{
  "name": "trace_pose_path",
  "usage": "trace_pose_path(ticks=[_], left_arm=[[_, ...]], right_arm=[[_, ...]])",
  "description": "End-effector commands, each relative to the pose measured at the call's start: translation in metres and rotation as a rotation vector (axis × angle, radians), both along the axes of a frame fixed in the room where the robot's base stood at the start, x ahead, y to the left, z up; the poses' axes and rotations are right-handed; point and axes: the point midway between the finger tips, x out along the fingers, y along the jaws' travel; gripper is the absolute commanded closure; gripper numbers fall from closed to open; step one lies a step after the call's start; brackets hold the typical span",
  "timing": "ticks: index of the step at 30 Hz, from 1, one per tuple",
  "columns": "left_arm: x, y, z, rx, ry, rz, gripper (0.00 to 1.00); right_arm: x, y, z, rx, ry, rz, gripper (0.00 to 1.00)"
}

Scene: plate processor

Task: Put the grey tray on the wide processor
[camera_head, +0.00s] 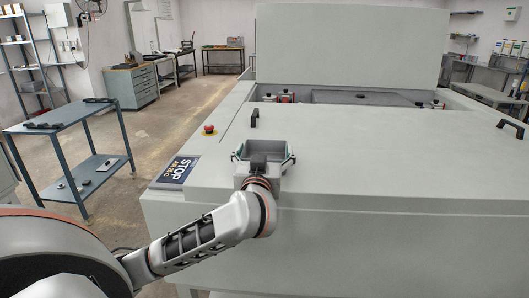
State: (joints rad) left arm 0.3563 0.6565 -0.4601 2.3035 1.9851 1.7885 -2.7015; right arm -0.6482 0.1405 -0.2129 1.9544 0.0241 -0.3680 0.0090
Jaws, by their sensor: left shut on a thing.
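The wide processor (370,165) is a large pale grey machine with a broad flat top that fills the middle and right. My left gripper (264,157) reaches over the front left part of this top. It is shut on the grey tray (265,148), a small open box seen between its fingers. The gripper hides the tray's near lower part. I cannot tell whether the tray touches the top or is held just above it. My right gripper is not in view.
A black handle (254,118) and a red button (209,129) stand on the processor near the tray. Another handle (510,127) is far right. The top between is clear. A blue table (60,117) stands left.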

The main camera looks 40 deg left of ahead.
Motion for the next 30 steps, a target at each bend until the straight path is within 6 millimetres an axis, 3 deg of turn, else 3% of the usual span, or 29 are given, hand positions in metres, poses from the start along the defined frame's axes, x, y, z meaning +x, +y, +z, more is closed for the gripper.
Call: trace_pose_path(ticks=[3,4,5,18,23,30], left_arm=[[0.000,0.000,-0.002,0.000,0.001,0.001,0.43],[0.000,0.000,-0.002,-0.001,0.001,0.001,0.10],[0.000,0.000,-0.002,-0.001,0.001,0.001,0.02],[0.000,0.000,0.000,-0.001,-0.002,-0.001,0.01],[-0.018,-0.012,0.001,-0.003,0.002,-0.004,0.01],[-0.064,-0.040,0.001,-0.007,0.003,-0.004,0.01]], right_arm=[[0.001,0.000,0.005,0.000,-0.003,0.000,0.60],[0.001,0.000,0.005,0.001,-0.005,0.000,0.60],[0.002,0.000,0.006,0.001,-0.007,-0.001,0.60],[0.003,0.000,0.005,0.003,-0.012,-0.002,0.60],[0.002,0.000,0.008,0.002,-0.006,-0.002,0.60],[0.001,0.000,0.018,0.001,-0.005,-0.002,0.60]])
